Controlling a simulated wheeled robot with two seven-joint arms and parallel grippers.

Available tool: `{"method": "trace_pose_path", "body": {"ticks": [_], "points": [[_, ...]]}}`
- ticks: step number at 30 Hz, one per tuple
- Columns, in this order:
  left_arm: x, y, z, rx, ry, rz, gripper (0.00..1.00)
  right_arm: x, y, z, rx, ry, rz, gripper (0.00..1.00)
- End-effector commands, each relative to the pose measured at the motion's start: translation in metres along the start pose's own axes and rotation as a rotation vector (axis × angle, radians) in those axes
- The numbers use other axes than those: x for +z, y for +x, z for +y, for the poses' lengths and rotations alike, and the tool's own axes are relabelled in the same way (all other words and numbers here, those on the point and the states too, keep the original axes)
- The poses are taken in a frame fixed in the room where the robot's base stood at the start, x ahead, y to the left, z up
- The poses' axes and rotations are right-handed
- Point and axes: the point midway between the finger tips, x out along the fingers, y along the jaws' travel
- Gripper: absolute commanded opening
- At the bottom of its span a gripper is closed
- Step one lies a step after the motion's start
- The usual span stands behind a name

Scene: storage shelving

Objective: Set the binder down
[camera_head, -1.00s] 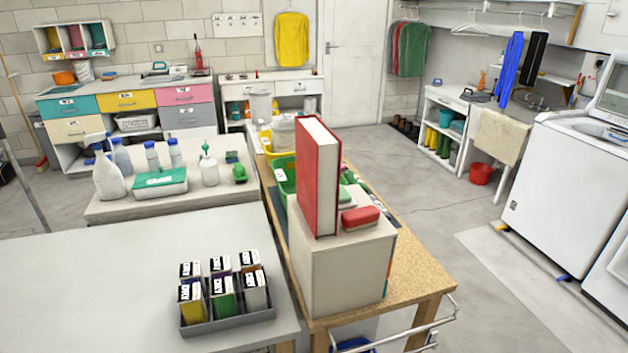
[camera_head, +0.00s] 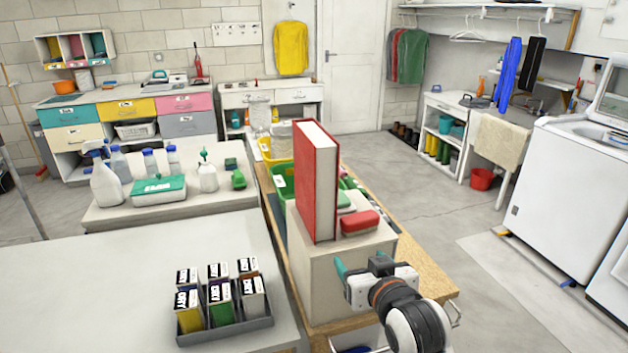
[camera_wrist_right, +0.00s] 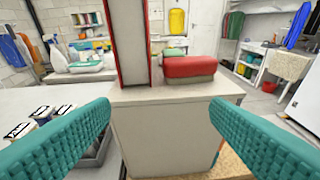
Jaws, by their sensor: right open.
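The red binder (camera_head: 316,190) stands upright on top of a white box-like stand (camera_head: 335,275). Its white page edge faces right in the head view. In the right wrist view the lower part of the binder (camera_wrist_right: 132,45) shows beyond my fingers, standing on the stand's top. My right gripper (camera_head: 358,273) is in front of the stand, below the binder and apart from it. Its teal fingers are spread wide with nothing between them in the right wrist view (camera_wrist_right: 165,130). My left gripper is not in view.
A red-topped block (camera_head: 360,221) lies beside the binder on the stand. The stand sits on a wooden table (camera_head: 425,275) with a green crate (camera_head: 283,185) behind. A grey tray (camera_head: 228,332) of small boxes sits on the white table (camera_head: 120,290) at left, which has free room.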

Motion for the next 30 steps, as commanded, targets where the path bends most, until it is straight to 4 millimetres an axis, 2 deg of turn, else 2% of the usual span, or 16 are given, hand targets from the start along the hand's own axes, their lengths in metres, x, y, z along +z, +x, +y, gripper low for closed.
{"method": "trace_pose_path", "body": {"ticks": [1, 3, 6, 9, 21, 26, 30], "points": [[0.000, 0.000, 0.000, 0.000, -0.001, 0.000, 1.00, 0.036, 0.007, 0.009, 0.017, -0.011, -0.081, 0.71], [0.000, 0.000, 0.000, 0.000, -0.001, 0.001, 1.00, 0.071, 0.012, 0.019, 0.034, -0.021, -0.163, 0.71], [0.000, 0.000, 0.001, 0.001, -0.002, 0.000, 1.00, 0.106, 0.014, 0.031, 0.054, -0.032, -0.245, 0.71], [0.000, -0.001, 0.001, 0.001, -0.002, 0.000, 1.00, 0.123, 0.017, 0.036, 0.063, -0.038, -0.282, 0.71], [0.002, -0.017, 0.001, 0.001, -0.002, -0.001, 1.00, 0.145, 0.072, 0.041, 0.065, -0.038, -0.287, 0.71], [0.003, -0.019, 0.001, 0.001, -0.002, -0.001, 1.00, 0.147, 0.081, 0.042, 0.065, -0.039, -0.288, 0.71], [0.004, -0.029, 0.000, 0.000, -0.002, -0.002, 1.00, 0.160, 0.092, 0.043, 0.064, -0.040, -0.287, 0.71]]}}
